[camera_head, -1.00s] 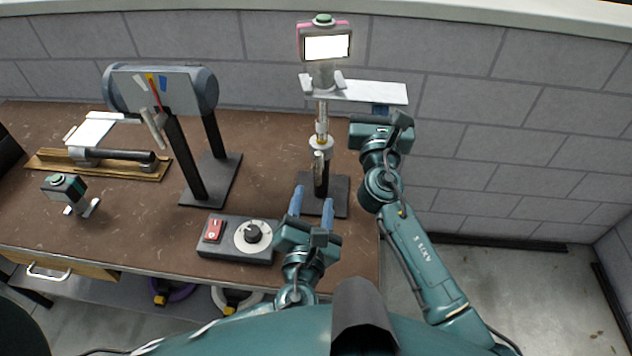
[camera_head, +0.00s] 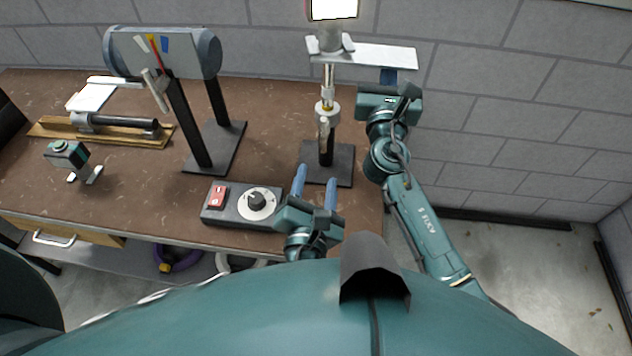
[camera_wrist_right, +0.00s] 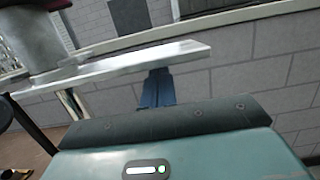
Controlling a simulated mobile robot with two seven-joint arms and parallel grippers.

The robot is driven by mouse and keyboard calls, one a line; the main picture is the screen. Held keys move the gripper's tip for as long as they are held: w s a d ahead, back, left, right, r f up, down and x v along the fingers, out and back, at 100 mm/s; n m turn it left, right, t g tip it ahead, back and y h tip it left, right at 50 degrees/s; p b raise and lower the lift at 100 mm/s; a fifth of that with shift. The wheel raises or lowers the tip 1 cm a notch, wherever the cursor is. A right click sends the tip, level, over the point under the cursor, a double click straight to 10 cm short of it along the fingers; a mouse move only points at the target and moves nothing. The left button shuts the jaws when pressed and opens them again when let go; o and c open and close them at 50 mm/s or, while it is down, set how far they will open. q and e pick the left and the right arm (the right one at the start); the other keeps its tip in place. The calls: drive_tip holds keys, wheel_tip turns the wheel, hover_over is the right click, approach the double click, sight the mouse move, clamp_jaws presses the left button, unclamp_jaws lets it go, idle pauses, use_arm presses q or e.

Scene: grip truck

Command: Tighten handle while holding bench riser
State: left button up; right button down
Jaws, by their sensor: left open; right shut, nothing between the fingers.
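The bench riser stands upright on a black base (camera_head: 326,165), with a metal post and collar (camera_head: 327,112). A small grey handle (camera_head: 323,135) hangs by the post below the collar. A flat silver plate (camera_head: 375,55) extends right from the riser's top; it also shows in the right wrist view (camera_wrist_right: 120,65). My left gripper (camera_head: 315,188) is open and empty in front of the base, fingers pointing toward it. My right gripper (camera_head: 388,77) is shut and empty beneath the plate's right end. Its blue fingers (camera_wrist_right: 157,88) look just under the plate; contact cannot be told.
A screen device (camera_head: 333,10) sits atop the riser, cut off by the frame. A control box (camera_head: 235,207) with red switch and dial lies left of my left gripper. A grey drum on a stand (camera_head: 165,52) and a wooden-based tool (camera_head: 100,130) are further left. A wall is behind.

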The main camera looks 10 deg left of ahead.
drive_tip(key=p+v, duration=0.1)
drive_tip(key=v, duration=1.2)
drive_tip(key=shift+s, duration=0.2)
idle(0.6)
drive_tip(key=shift+f, duration=0.1)
